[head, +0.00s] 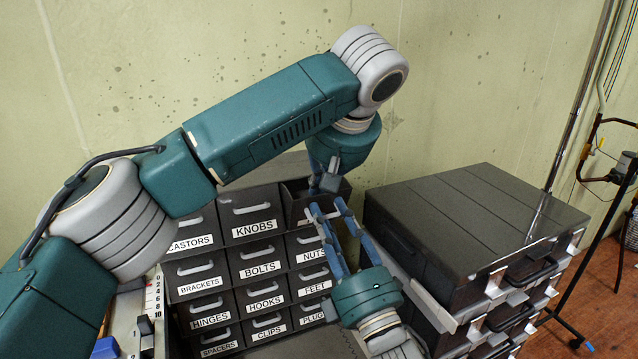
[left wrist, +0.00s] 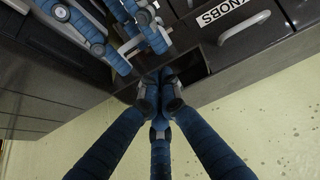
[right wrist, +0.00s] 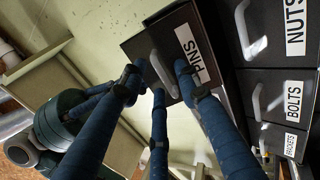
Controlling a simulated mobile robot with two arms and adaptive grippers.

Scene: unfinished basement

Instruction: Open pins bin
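The pins bin (head: 296,196) is the top right drawer of the dark cabinet. It stands partly pulled out, and its dark inside shows in the left wrist view (left wrist: 192,66). Its PINS label and grey handle show in the right wrist view (right wrist: 188,50). My left gripper (head: 326,180) comes down from above at this bin. Its fingertips (left wrist: 160,88) are drawn together at the bin's opening, with nothing visible between them. My right gripper (head: 328,210) is in front of the bin. Its fingertips (right wrist: 158,72) are spread apart around the handle; contact is unclear.
Closed drawers surround the bin, including knobs (head: 252,212), nuts (head: 306,246) and bolts (head: 258,258). Stacked dark cases (head: 470,225) stand close on the right, beside my right gripper. A wall (head: 500,80) is behind.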

